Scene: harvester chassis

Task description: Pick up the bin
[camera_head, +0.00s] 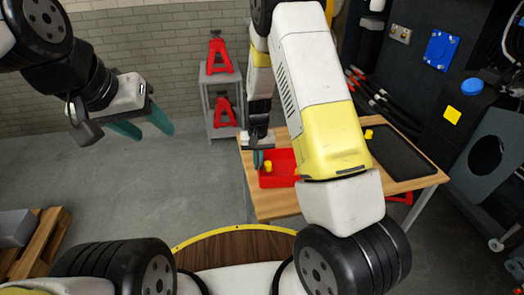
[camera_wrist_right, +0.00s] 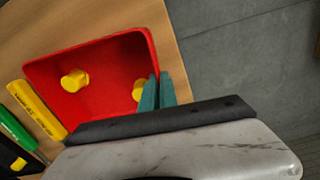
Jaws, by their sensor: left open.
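The red bin (camera_head: 283,172) is on the wooden table, with its right part hidden behind my right arm in the head view. It also shows in the right wrist view (camera_wrist_right: 108,75), with two yellow pieces (camera_wrist_right: 75,80) in it. My right gripper (camera_head: 258,160) is at the bin's left edge in the head view. In the right wrist view its teal fingers (camera_wrist_right: 158,92) are close together, one on each side of the bin's wall, and look shut on it. My left gripper (camera_head: 142,127) is open and empty, in the air left of the table.
The wooden table (camera_head: 275,205) also bears a dark tray (camera_head: 400,155) and a small yellow piece (camera_head: 368,134). A grey shelf (camera_head: 221,80) with red jack stands is behind. A pallet (camera_head: 35,245) stands at lower left.

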